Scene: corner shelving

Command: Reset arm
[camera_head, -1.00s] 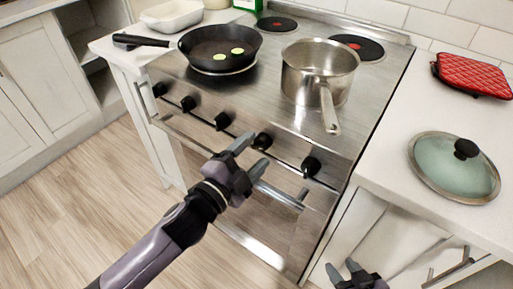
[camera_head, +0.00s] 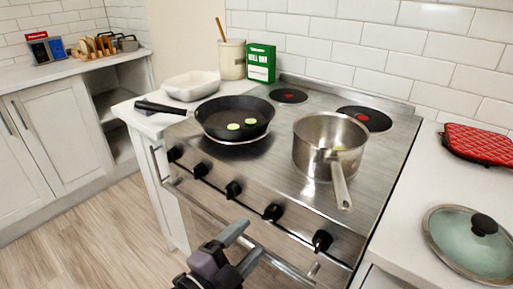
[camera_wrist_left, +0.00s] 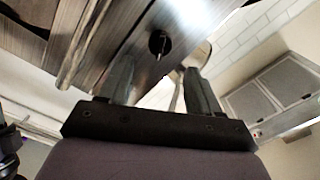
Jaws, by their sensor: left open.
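My left gripper (camera_head: 243,247) is open and empty at the bottom of the head view, in front of the stove's (camera_head: 283,187) front face, near the oven handle. In the left wrist view its two fingers (camera_wrist_left: 160,85) stand apart with nothing between them, and a black knob (camera_wrist_left: 159,42) shows beyond them. My right gripper is not in the head view. A black frying pan (camera_head: 234,118) with two pale green slices (camera_head: 241,125) sits on the stove at the left. A steel saucepan (camera_head: 330,145) stands to its right, its handle toward the front.
A glass lid (camera_head: 468,245) and a red quilted pad (camera_head: 479,144) lie on the right counter. A white dish (camera_head: 191,85), a utensil crock (camera_head: 231,60) and a green box (camera_head: 261,63) stand behind the frying pan. The oven handle (camera_head: 235,224) juts out in front. Floor at left is clear.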

